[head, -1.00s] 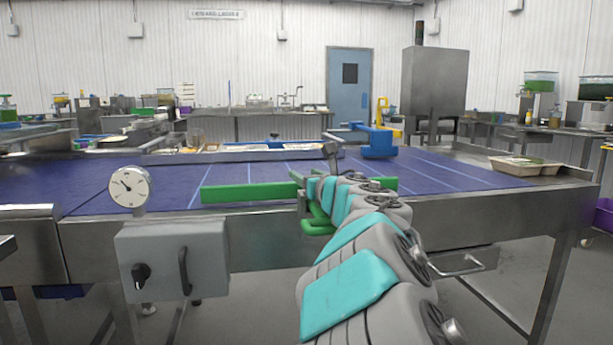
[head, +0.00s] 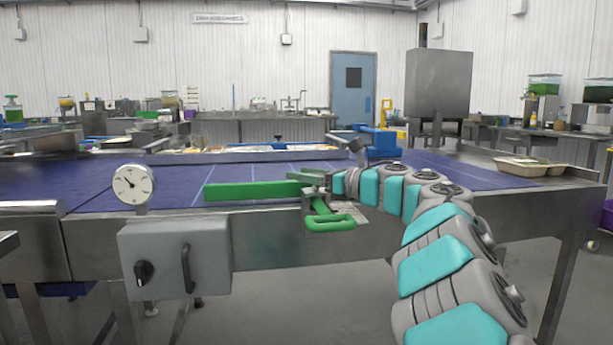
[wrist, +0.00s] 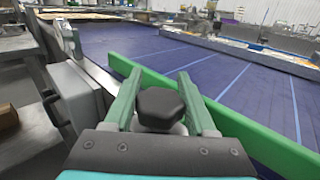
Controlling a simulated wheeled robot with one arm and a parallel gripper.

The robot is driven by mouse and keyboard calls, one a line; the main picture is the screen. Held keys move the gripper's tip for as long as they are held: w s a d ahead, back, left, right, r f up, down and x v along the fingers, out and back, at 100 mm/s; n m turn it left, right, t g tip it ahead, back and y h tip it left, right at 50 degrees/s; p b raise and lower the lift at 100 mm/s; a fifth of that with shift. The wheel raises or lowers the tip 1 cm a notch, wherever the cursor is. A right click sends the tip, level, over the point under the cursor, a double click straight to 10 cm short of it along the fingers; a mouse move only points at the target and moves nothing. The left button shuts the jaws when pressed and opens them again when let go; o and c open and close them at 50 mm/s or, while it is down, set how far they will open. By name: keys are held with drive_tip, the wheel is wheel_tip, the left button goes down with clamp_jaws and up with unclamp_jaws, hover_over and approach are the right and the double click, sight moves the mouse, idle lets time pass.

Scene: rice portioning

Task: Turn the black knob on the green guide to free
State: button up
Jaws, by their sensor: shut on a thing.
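The green guide (head: 250,190) lies along the near side of the blue belt in the head view, and its rail also runs diagonally across the wrist view (wrist: 235,122). The black knob (wrist: 160,104) sits beside the rail, between the two green fingers of my gripper (wrist: 160,76). My gripper is shut on the knob. In the head view my gripper (head: 319,188) is at the guide's right part, and the knob cannot be made out there. A green loop handle (head: 330,223) hangs in front of the belt's edge, below my gripper.
A grey control box (head: 175,260) with a dial gauge (head: 133,184) above it stands at the left front of the conveyor. The blue belt (head: 420,172) is mostly clear. A beige tray (head: 530,166) sits at its right end. A blue clamp-like part (head: 380,142) stands behind my arm.

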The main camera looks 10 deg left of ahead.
drive_tip(key=shift+s+a+r+n+g+y+p, duration=0.15)
drive_tip(key=shift+n+g+y, duration=0.2)
drive_tip(key=shift+g, duration=0.2)
drive_tip(key=shift+d+f+n+g+y+p, duration=0.15)
drive_tip(key=shift+n+g+y, duration=0.1)
drive_tip(key=shift+n+g, duration=0.25)
drive_tip(key=shift+s+a+r+n+g+y+p, duration=0.1)
drive_tip(key=shift+s+n+g+y+p, duration=0.15)
drive_tip(key=shift+n+g+p, duration=0.6)
drive_tip(key=shift+s+a+r+n+g+y+p, duration=0.1)
drive_tip(key=shift+n+g+y+p, duration=0.25)
drive_tip(key=shift+g, duration=0.75)
drive_tip(key=shift+s+n+g+p, duration=0.25)
drive_tip(key=shift+n+g+p, duration=0.75)
drive_tip(key=shift+g, duration=0.6)
drive_tip(key=shift+s+f+n+g+p, duration=0.15)
drive_tip(key=shift+n+g+p, duration=0.1)
drive_tip(key=shift+n+g, duration=0.3)
drive_tip(key=shift+s+n+g+p, duration=0.1)
drive_tip(key=shift+n+g+p, duration=0.2)
drive_tip(key=shift+g, duration=0.45)
drive_tip(key=o, duration=1.4)
drive_tip(key=shift+c, duration=0.2)
drive_tip(key=shift+f, duration=0.1)
